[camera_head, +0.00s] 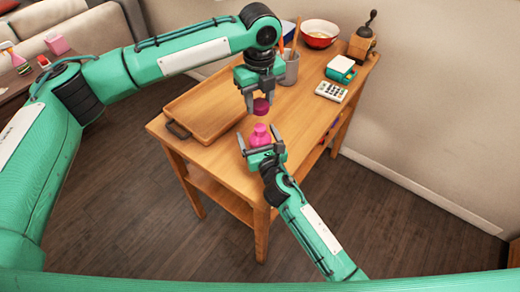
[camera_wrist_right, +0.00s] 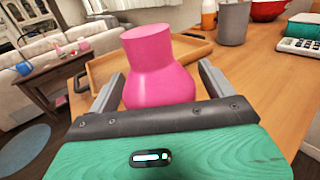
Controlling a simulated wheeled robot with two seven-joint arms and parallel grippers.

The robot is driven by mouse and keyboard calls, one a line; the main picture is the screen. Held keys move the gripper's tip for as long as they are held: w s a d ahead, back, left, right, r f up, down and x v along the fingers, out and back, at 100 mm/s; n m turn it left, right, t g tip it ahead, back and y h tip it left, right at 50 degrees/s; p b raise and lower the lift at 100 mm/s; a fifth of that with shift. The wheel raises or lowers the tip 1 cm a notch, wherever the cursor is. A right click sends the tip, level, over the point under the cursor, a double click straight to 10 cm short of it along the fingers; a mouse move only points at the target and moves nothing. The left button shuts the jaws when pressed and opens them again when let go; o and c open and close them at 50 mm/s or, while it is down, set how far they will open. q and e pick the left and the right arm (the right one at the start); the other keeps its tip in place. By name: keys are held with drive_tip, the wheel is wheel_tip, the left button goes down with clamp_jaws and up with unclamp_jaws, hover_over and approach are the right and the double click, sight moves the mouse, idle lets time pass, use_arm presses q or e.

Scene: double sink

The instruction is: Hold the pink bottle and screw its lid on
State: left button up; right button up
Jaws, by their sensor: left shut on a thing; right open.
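The pink bottle (camera_head: 259,136) stands upright near the front edge of the wooden table, with no lid on its neck. My right gripper (camera_head: 258,143) is open, its two fingers on either side of the bottle. In the right wrist view the bottle (camera_wrist_right: 158,72) stands between these fingers, with a gap visible at least on the right side. My left gripper (camera_head: 260,98) points down and is shut on the dark magenta lid (camera_head: 261,107). The lid is above the bottle, roughly over its neck and apart from it.
A wooden tray (camera_head: 207,110) lies on the table to the left. A grey cup (camera_head: 290,70) with utensils, a red bowl (camera_head: 319,35), a coffee grinder (camera_head: 362,42), a teal-and-white box (camera_head: 341,69) and a white keypad-like thing (camera_head: 331,92) stand behind. The tabletop right of the bottle is clear.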

sight(260, 127)
drive_tip(key=c, duration=1.5)
use_arm(q)
drive_tip(key=shift+f, duration=2.5)
use_arm(e)
drive_tip(key=shift+o, duration=0.2)
use_arm(q)
drive_tip(key=shift+f, duration=0.9)
drive_tip(key=shift+f, duration=0.55)
